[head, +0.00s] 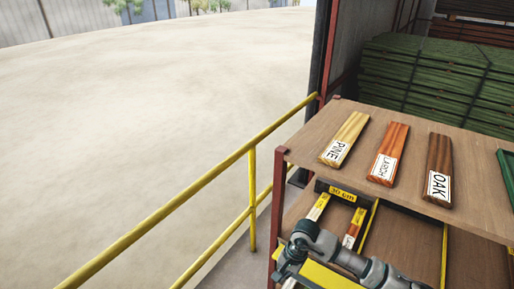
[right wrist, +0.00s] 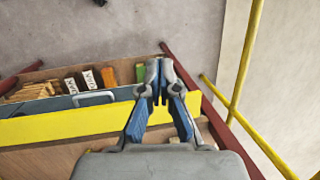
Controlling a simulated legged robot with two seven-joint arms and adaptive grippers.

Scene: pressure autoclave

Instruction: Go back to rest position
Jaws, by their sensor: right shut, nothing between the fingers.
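My right arm comes in at the bottom right of the head view. Its gripper (head: 288,264) is in front of the lower shelf, below the upper board, and partly cut off by the frame's lower edge. In the right wrist view the same gripper (right wrist: 161,76) shows its two blue-padded fingers close together, shut and empty. My left gripper is in neither view.
The wooden upper shelf (head: 362,112) carries labelled samples: PINE (head: 345,139), LARCH (head: 389,154) and OAK (head: 440,168). A yellow railing (head: 180,211) runs along the left. A yellow front strip (right wrist: 60,127) lies close beside the fingers. Green stacked boards (head: 430,80) stand behind. Open ground fills the left.

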